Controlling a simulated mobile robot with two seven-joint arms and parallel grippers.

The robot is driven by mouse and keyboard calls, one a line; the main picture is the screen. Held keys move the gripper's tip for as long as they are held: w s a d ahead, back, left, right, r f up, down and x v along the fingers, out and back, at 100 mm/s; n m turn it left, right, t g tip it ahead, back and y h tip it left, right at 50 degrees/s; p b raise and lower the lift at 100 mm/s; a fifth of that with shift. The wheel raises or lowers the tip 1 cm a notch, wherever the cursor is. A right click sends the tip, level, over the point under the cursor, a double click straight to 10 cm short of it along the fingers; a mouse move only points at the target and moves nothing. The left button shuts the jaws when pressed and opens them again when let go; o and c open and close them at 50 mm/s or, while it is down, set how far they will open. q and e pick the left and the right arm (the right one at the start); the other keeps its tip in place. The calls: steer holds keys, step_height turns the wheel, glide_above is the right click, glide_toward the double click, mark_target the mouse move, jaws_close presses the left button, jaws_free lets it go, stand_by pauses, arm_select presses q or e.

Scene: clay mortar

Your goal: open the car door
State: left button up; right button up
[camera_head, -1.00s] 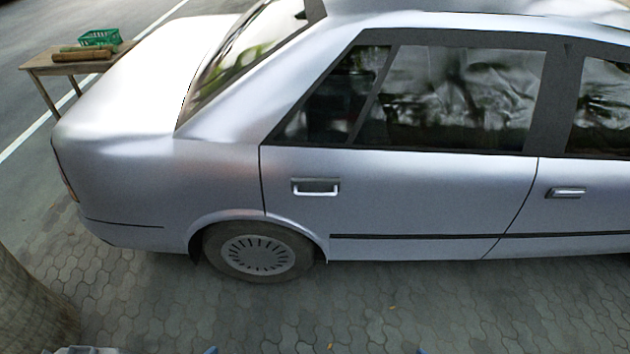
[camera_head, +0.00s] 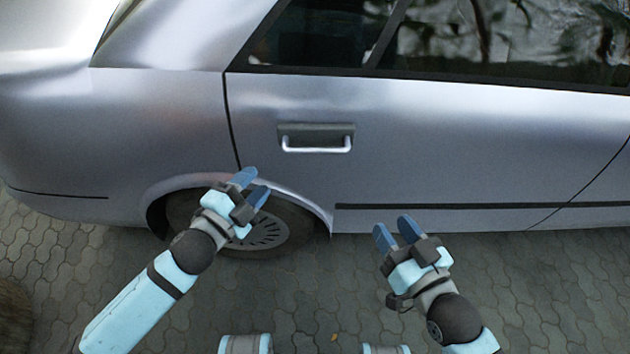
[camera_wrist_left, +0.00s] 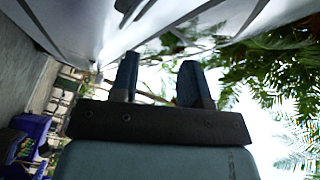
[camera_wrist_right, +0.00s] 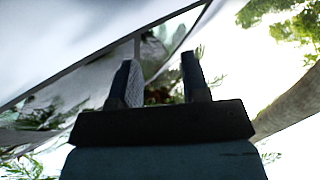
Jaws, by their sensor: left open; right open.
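The silver car's rear door (camera_head: 420,140) is shut in its frame in the head view. Its handle (camera_head: 316,146), a pale bar in a dark recess, sits near the door's left edge. My left gripper (camera_head: 251,184) is open and empty, below and left of the handle, in front of the rear wheel. My right gripper (camera_head: 394,231) is open and empty, below and right of the handle. Both grippers appear apart from the handle. The left wrist view shows the open left fingers (camera_wrist_left: 160,82), and the right wrist view shows the open right fingers (camera_wrist_right: 158,82).
The rear wheel (camera_head: 262,232) is under the body, left of the door's lower edge. Grey paving (camera_head: 300,300) in front of the car looks clear. A round brown object (camera_head: 14,315) stands at the lower left. A blue bin (camera_wrist_left: 30,130) shows in the left wrist view.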

mark_target(315, 152)
arm_select(q)
step_height(315, 152, down, 5)
steer(key=w+d+m+g+h+b, duration=0.2)
steer(key=d+m+h+b, duration=0.15)
steer(key=m+b, duration=0.65)
steer(key=shift+n+t, duration=0.3)
steer(key=b+x, duration=0.1)
steer(key=x, duration=1.1)
steer(key=shift+w+d+r, duration=0.1)
steer(key=shift+w+r, duration=0.05)
steer(key=shift+w, duration=0.2)
arm_select(e)
steer(key=f, duration=0.1)
steer(key=a+f+t+y, duration=0.1)
steer(key=f, duration=0.1)
steer(key=s+a+f+y, duration=0.1)
steer(key=shift+f+t, duration=0.3)
arm_select(q)
jaws_close()
